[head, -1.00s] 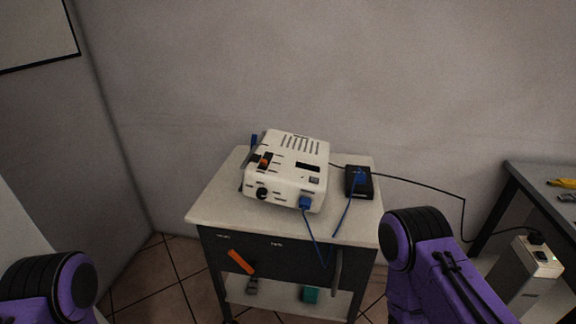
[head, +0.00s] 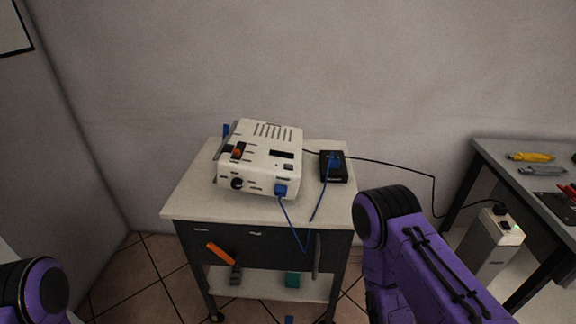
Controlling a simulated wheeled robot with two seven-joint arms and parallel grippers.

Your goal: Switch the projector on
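The white projector (head: 262,157) sits on the top of a small cart (head: 190,204). It has vent slots on top, an orange and black switch (head: 238,150) at its left, and a dark round knob (head: 237,184) on its front. A blue plug (head: 281,190) is in its front right corner, with a blue cable hanging from it. A black box (head: 333,166) with a blue plug stands to its right. My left arm shows at the bottom left and my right arm at the bottom right. Neither gripper's fingers are in view.
A black cable runs from the black box to a white power unit (head: 492,243) at the right. A dark table (head: 492,155) with tools is at the far right.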

